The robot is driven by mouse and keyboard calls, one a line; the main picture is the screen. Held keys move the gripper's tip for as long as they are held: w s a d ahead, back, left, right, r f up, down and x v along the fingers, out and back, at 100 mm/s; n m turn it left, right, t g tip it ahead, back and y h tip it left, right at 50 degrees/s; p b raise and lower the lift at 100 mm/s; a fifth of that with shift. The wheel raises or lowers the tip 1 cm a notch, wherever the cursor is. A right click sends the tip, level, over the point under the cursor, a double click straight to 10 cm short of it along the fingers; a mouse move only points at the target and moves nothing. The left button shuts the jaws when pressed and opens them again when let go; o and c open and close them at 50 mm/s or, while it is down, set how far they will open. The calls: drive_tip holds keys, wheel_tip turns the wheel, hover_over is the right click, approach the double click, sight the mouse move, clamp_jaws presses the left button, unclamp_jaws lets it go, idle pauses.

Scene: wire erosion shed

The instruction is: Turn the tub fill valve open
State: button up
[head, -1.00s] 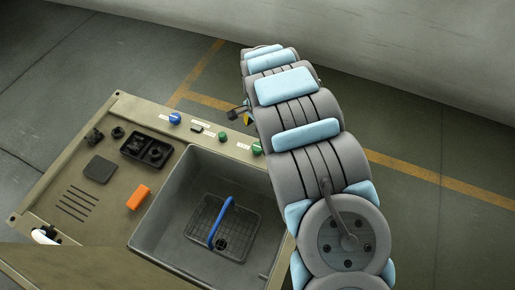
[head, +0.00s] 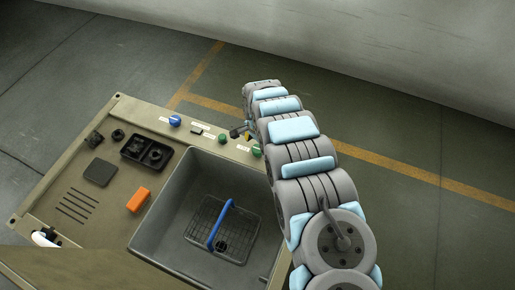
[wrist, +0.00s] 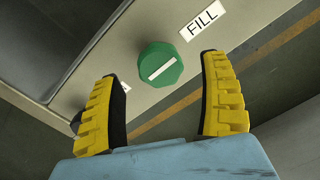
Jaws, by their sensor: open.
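The tub fill valve is a green faceted knob (wrist: 160,64) with a white bar on its top, beside a white FILL label (wrist: 202,20) in the wrist view. The bar slants up to the right, towards the label. My gripper (wrist: 158,67) is open. Its two yellow-and-black fingers stand apart to the left and right of the knob, with visible gaps and no contact. In the head view my gripper (head: 241,131) is small and dark over the panel strip behind the tub. Two green knobs show there, one left (head: 223,138) and one right (head: 257,150); I cannot tell which is FILL.
A blue knob (head: 175,121) sits further left on the strip. The grey tub (head: 170,205) holds a wire basket (head: 205,212) with a blue handle. An orange block (head: 138,199) and black parts (head: 147,151) lie on the left deck. The floor behind is clear.

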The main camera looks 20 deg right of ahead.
sight(258, 150)
drive_tip(key=shift+f, duration=1.4)
drive_tip(key=c, duration=1.2)
